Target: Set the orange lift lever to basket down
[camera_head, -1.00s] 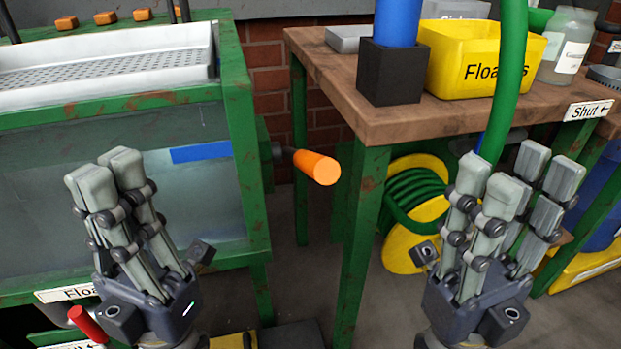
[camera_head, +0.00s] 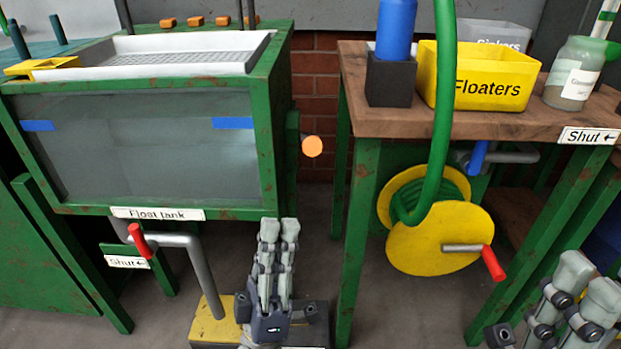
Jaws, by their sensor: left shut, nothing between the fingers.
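The orange lift lever (camera_head: 312,146) sticks out from the right side of the green-framed float tank (camera_head: 168,212). I see its round orange end almost face on, so its angle is hard to tell. A pale perforated tray (camera_head: 150,58) sits in the tank's top; whether it is the basket is unclear. My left gripper (camera_head: 279,228) is shut and empty, pointing up, below the lever and apart from it in the picture. My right gripper (camera_head: 590,280) is at the lower right, partly cut off by the frame, far from the lever.
A wooden bench (camera_head: 440,124) with a yellow Floaters bin (camera_head: 487,92) stands right of the lever. Below it is a yellow hose reel (camera_head: 440,238) with a red handle. A red valve handle (camera_head: 139,240) and grey pipe lie below the tank. A gap separates tank and bench.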

